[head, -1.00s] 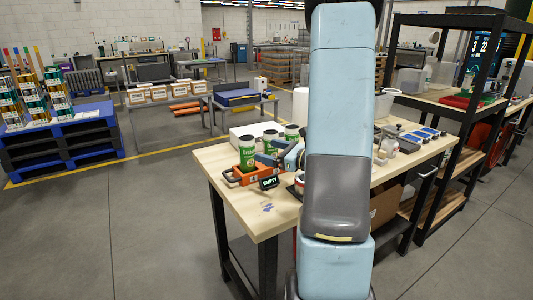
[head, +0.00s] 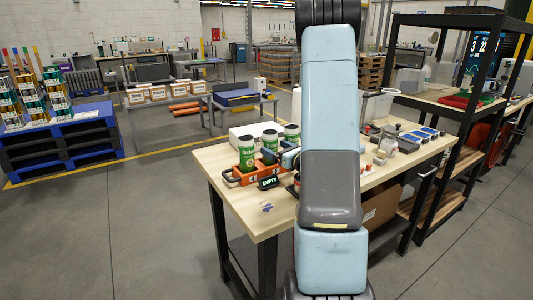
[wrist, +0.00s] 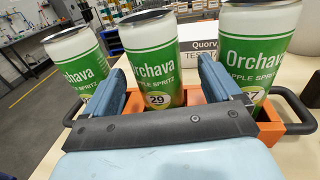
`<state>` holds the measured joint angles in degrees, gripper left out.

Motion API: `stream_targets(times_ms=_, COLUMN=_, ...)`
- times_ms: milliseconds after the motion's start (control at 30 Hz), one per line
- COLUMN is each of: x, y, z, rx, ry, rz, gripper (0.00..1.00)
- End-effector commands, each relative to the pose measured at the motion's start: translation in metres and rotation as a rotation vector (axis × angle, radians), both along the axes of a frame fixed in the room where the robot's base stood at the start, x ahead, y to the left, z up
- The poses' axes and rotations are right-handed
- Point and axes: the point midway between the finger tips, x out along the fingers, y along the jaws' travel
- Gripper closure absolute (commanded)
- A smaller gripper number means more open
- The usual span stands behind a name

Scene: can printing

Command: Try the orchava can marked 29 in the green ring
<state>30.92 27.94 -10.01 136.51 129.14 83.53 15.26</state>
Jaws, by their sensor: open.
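Three white-and-green Orchava cans stand upright in an orange carrier (wrist: 190,97) with black handles. The middle can (wrist: 153,65) shows 29 on its round mark. The right can (wrist: 258,50) shows a mark ending in 7; the left can's (wrist: 78,58) number is hidden. My gripper (wrist: 159,68) is open, with one blue finger on each side of the middle can. I cannot tell whether either finger touches it. In the head view the cans (head: 246,152) and carrier (head: 232,178) are at the table's left end. I cannot make out a green ring.
A black sign reading EMPTY (head: 268,183) is at the carrier's front. A white box (wrist: 200,48) stands behind the cans. Jars, tools and trays (head: 420,133) fill the wooden table's right side. The table's front left corner (head: 235,205) is mostly bare.

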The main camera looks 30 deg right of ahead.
Motion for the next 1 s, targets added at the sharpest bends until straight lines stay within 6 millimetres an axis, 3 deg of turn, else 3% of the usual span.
stream_targets(times_ms=433, x=0.046, y=0.013, z=0.001, rx=0.001, ry=0.001, rz=0.003, gripper=0.09)
stream_targets(times_ms=700, x=0.05, y=0.014, z=0.002, rx=0.001, ry=0.0, rz=0.001, gripper=0.09)
stream_targets(times_ms=1000, x=0.05, y=0.014, z=0.002, rx=0.001, ry=0.0, rz=0.002, gripper=0.37)
